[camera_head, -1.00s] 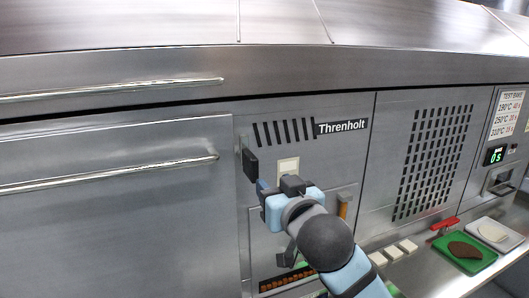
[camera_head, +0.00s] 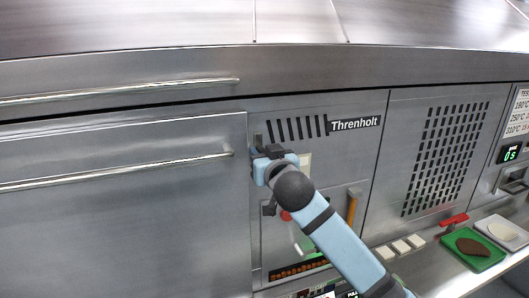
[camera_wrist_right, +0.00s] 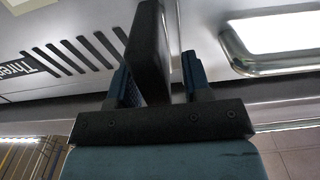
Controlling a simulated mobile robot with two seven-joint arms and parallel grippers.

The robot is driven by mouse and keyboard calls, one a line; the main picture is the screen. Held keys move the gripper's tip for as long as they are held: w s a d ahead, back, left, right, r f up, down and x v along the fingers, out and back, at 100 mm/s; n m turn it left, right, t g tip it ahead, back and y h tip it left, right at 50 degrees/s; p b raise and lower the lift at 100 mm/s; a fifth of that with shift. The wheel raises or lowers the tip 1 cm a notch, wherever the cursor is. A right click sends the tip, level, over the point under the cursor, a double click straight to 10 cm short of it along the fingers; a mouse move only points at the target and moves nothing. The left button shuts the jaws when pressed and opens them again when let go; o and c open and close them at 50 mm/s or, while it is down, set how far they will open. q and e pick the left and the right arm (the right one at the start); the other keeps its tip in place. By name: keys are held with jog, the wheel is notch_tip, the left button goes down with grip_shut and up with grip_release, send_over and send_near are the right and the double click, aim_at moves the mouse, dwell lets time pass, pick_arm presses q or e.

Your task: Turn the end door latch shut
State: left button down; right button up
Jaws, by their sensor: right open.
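The end door latch is a black bar (camera_wrist_right: 148,45). In the right wrist view it stands between the two blue fingers of my right gripper (camera_wrist_right: 158,75), with a gap showing on its right side. The gripper is open around it, and I cannot tell whether the left finger touches it. In the head view my right gripper (camera_head: 264,157) is at the upper left edge of the Threnholt panel (camera_head: 345,160) and hides most of the latch. My left gripper is not in view.
A drawer front with a long bar handle (camera_head: 120,172) lies just left of the latch. An orange handle (camera_head: 352,208) is to the right of my arm. A green tray (camera_head: 488,262) with a brown piece and white blocks (camera_head: 402,246) sit on the lower right ledge.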

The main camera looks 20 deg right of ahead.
grip_shut()
